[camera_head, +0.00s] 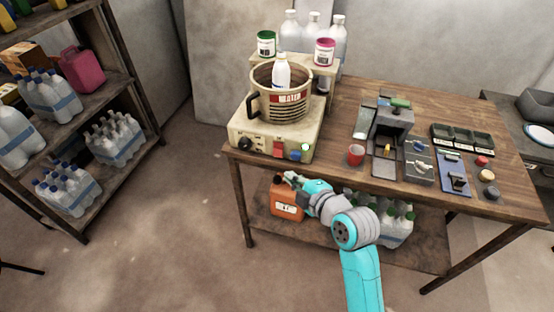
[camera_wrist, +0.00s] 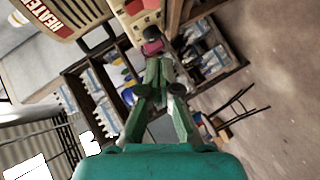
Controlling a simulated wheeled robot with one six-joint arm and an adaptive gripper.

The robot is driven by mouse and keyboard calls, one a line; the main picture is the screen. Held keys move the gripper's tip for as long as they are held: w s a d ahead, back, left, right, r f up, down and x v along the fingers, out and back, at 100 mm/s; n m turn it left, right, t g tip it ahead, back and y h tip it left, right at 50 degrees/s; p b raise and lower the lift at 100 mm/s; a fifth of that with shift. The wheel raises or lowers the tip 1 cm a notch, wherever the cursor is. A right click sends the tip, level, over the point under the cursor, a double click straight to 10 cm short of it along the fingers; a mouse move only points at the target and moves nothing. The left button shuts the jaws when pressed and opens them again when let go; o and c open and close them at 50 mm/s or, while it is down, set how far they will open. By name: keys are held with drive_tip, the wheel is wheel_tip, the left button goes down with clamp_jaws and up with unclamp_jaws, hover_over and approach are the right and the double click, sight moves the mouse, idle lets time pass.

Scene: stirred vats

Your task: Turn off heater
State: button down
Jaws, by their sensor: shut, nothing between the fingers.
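The heater is a beige box (camera_head: 262,137) at the table's front left corner. Its front has a black knob (camera_head: 245,144), a red switch (camera_head: 279,149), a blue knob (camera_head: 295,154) and a bright green light (camera_head: 306,147). A beige pot (camera_head: 290,109) with a red label stands on it, with a white bottle (camera_head: 281,73) inside. The pot also shows in the wrist view (camera_wrist: 60,30), upper left. My gripper (camera_head: 287,177) is shut and empty, just below and in front of the heater's front. Its closed fingers (camera_wrist: 157,65) show in the wrist view.
An orange jug (camera_head: 286,203) and bottles (camera_head: 396,230) stand on the table's lower shelf near my arm. A red cup (camera_head: 356,154) and small devices (camera_head: 418,158) are on the tabletop right of the heater. Floor to the left is free, before a bottle rack (camera_head: 120,82).

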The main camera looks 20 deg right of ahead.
sight(278, 149)
drive_tip(key=shift+d+f+x, duration=0.15)
drive_tip(key=shift+d+x, duration=0.3)
drive_tip(key=shift+x, duration=1.7)
drive_tip(key=shift+d+f+x, duration=0.15)
drive_tip(key=shift+d+x, duration=0.3)
drive_tip(key=shift+x, duration=1.65)
drive_tip(key=shift+d+f+x, duration=0.15)
drive_tip(key=shift+d+x, duration=0.35)
drive_tip(key=shift+x, duration=1.65)
drive_tip(key=shift+w, duration=0.15)
